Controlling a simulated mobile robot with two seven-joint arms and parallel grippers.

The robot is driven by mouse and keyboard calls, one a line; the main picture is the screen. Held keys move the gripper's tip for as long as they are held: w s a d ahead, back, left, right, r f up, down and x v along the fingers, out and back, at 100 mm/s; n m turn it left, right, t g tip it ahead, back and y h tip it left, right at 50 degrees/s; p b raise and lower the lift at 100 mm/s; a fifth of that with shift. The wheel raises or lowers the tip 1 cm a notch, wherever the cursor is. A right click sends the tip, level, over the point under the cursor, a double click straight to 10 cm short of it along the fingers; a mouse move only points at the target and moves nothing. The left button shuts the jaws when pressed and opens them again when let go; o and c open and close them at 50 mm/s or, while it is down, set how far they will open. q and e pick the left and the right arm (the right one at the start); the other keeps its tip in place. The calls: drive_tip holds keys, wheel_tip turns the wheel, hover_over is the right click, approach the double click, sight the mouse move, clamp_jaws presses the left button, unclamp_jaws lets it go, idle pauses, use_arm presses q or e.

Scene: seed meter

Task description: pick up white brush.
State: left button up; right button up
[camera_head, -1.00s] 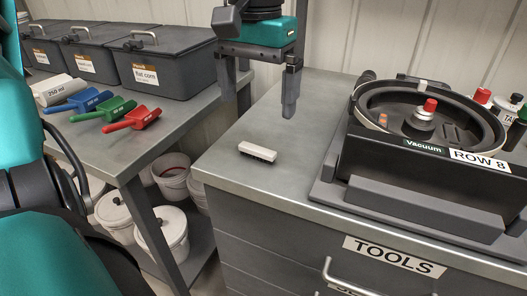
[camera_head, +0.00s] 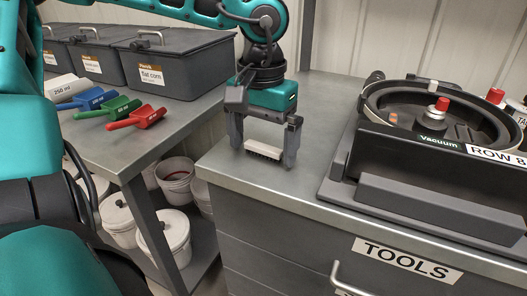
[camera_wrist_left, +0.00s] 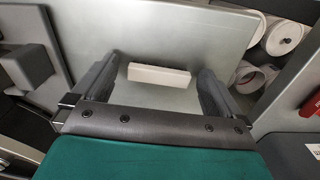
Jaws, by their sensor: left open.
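The white brush (camera_head: 263,149) lies on the grey top of the tool cabinet (camera_head: 215,172), with dark bristles along its lower side. My left gripper (camera_head: 263,158) is open and points down over it, with one finger near each end of the brush. In the left wrist view the brush (camera_wrist_left: 158,76) lies between the two open fingers (camera_wrist_left: 158,88), with a gap visible on each side. I see no clear contact. My right gripper does not show.
A seed meter (camera_head: 425,130) in a dark stand sits to the right on the cabinet. On the left bench are lidded bins (camera_head: 170,62) and red (camera_head: 140,117), green (camera_head: 108,108) and blue (camera_head: 90,98) scoops. White buckets (camera_head: 165,232) stand below. The cabinet top in front is clear.

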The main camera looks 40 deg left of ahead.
use_arm(q)
drive_tip(key=c, duration=1.1)
drive_tip(key=shift+o, duration=0.2)
drive_tip(key=shift+r, duration=0.2)
